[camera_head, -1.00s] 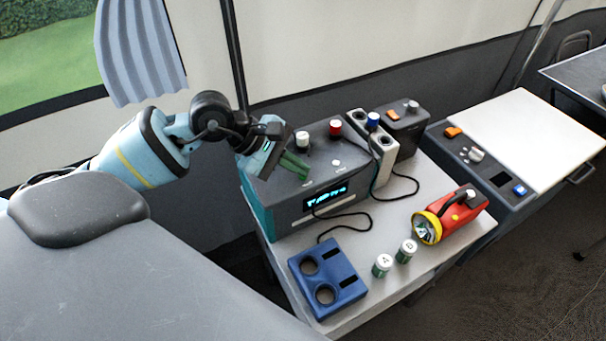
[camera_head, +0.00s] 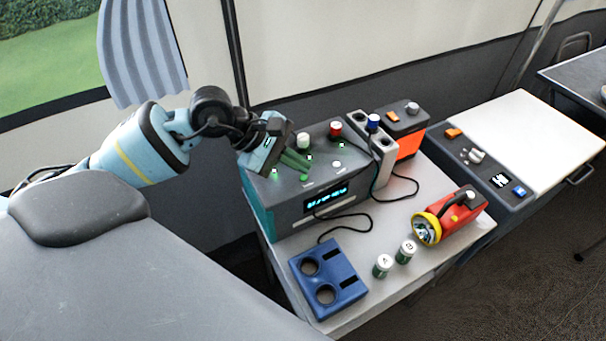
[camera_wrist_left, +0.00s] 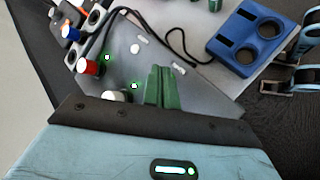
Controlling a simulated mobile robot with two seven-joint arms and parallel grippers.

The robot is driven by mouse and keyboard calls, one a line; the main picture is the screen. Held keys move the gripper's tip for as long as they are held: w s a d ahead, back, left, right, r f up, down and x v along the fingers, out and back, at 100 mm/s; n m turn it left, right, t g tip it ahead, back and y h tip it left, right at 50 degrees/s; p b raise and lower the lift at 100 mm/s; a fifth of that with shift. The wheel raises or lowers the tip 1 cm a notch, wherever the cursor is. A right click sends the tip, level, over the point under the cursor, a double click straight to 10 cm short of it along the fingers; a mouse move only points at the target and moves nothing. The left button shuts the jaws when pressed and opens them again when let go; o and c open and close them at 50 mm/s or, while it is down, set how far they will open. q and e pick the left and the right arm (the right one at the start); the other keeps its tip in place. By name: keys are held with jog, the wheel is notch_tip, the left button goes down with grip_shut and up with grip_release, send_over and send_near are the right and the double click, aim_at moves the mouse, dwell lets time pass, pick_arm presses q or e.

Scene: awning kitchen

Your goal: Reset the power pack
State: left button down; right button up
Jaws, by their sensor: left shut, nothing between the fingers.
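The power pack is a grey box with teal sides (camera_head: 257,212), standing on the light table. Its front display (camera_head: 325,197) glows cyan. Its top carries a white knob (camera_head: 303,140), a red knob (camera_head: 335,130), a white button (camera_head: 337,165) and several lit green lights. The fingers also show in the left wrist view (camera_wrist_left: 160,87).
A blue holder with two round wells (camera_head: 345,290), two small cans (camera_head: 383,266) and a red-yellow flashlight (camera_head: 460,210) are on the table. Behind are a grey socket block (camera_head: 385,150) and a dark box with a glowing orange front (camera_head: 410,146). A black cable runs across.

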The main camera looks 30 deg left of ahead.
aim_at(297, 178)
pick_arm(q)
jog(key=shift+r, duration=0.1)
pick_arm(e)
jog(key=shift+r, duration=0.1)
